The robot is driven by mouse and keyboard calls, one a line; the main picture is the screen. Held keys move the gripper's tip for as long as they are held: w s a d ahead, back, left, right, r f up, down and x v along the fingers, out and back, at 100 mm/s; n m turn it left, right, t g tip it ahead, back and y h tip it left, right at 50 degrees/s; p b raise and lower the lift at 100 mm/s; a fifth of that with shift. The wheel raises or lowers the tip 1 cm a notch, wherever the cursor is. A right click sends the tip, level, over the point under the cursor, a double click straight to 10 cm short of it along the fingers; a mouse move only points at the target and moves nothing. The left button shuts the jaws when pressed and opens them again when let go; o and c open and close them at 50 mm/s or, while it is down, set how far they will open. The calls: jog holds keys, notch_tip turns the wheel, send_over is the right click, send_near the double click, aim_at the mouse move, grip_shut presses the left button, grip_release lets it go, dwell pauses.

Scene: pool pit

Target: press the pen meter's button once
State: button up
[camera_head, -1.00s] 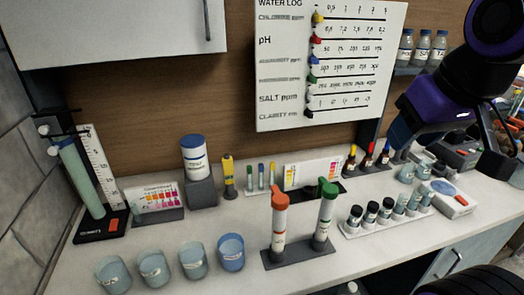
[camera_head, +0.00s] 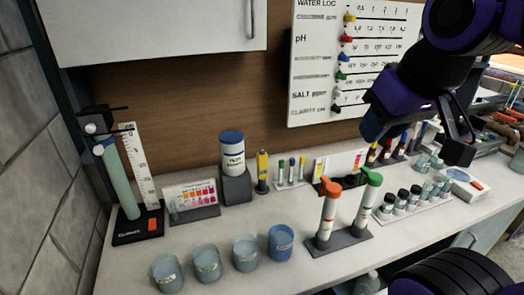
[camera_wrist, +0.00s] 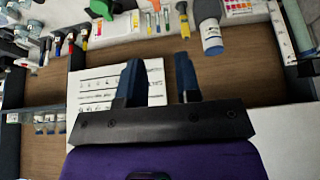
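The pen meter (camera_head: 262,170) is a slim yellow stick standing upright at the back of the counter, right of a white tub with a blue lid (camera_head: 232,153). Its button is too small to make out. In the wrist view the yellow meter (camera_wrist: 183,22) shows at the top edge, beyond the fingers and beside the tub. My gripper (camera_wrist: 157,62) is open and empty, with a gap between its two blue-grey fingers. In the head view my gripper (camera_head: 374,122) is in the air in front of the log board, to the right of the meter and above it.
Two capped tubes, orange (camera_head: 328,210) and green (camera_head: 366,205), stand in a rack at the front. Several cups (camera_head: 207,263) line the front left. A colour chart (camera_head: 190,200) and ruler stand (camera_head: 138,238) are left. The log board (camera_head: 345,65) hangs behind.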

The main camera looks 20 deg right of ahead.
grip_shut()
dwell(1.5)
